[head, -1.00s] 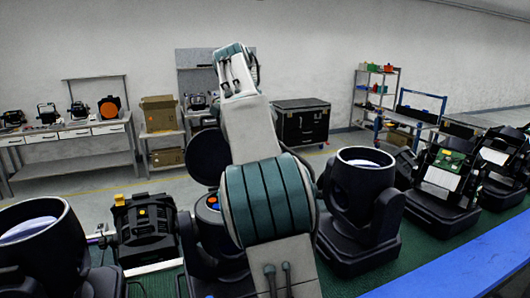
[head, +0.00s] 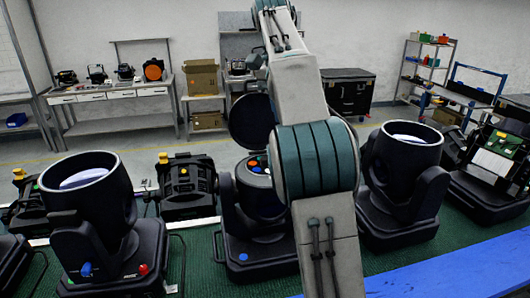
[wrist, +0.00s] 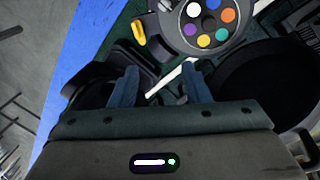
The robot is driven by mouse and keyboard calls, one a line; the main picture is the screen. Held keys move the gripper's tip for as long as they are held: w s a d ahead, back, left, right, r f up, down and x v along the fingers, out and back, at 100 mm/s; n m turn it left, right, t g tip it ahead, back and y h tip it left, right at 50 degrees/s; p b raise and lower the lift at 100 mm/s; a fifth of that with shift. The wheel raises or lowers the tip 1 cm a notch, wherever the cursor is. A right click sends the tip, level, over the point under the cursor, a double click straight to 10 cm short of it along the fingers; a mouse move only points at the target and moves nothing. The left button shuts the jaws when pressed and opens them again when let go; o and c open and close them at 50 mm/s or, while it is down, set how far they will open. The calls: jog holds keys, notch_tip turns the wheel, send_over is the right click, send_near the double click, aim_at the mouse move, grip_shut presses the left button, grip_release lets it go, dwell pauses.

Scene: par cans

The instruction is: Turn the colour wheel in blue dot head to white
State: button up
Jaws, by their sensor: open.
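In the head view, a black moving-head lamp (head: 258,215) stands behind my arm with its round lid (head: 252,121) tilted up. A blue dot (head: 243,256) shows on its base. Its open top is partly hidden by my arm. In the wrist view, the colour wheel (wrist: 208,25) lies near the top edge, with white, blue, orange, green, yellow and purple spots around it. My gripper (wrist: 160,86) is open and empty, its fingertips below and left of the wheel, apart from it in the picture. My gripper is outside the head view.
Another lamp (head: 88,195) stands at left, with blue and red spots on its base. A further lamp (head: 402,160) stands close at right. A large dark disc (wrist: 265,80) lies right of my fingers, a yellow part (wrist: 139,33) left of the wheel. A blue strip (head: 450,270) edges the bench.

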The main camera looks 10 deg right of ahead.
aim_at(265, 158)
jog(key=w+a+r+n+t+y, duration=0.15)
jog(key=a+n, duration=0.35)
jog(key=n, duration=1.4)
jog(key=shift+y, duration=0.25)
jog(key=f+b, duration=0.1)
jog(key=f, duration=0.3)
jog(key=f+b, duration=0.1)
jog(key=f, duration=0.4)
jog(key=w+f+b, duration=0.1)
jog(key=f, duration=0.3)
jog(key=shift+f+b, duration=0.25)
jog(key=shift+b, duration=0.15)
grip_shut()
